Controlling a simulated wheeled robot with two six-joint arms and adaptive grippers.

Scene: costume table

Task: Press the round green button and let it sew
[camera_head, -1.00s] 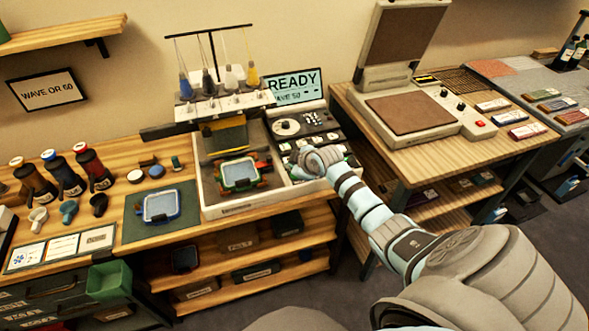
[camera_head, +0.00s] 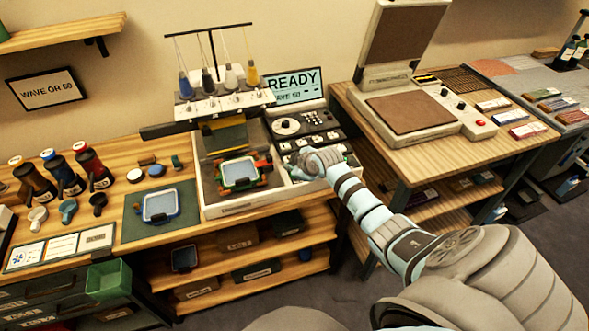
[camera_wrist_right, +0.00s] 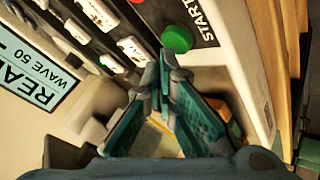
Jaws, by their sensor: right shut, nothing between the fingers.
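The sewing machine (camera_head: 230,210) stands on the wooden bench, with a hoop (camera_head: 238,172) in its bed. Its screen (camera_head: 293,86) reads READY, and the wrist view shows WAVE 50 on the same screen (camera_wrist_right: 38,75). The round green button (camera_wrist_right: 177,38) sits by the START label in the right wrist view. My right gripper (camera_wrist_right: 162,78) is shut and empty, its tips just short of the button in that picture; I cannot tell whether they touch. In the head view my right gripper (camera_head: 312,162) is over the control panel and hides most of the button area. My left gripper is not in view.
A control panel (camera_head: 305,122) with a dial and keys lies under the screen. Thread cones (camera_head: 187,85) stand above the machine. A second hoop (camera_head: 160,207) lies on a green mat to the left. A heat press (camera_head: 410,110) stands on the table to the right.

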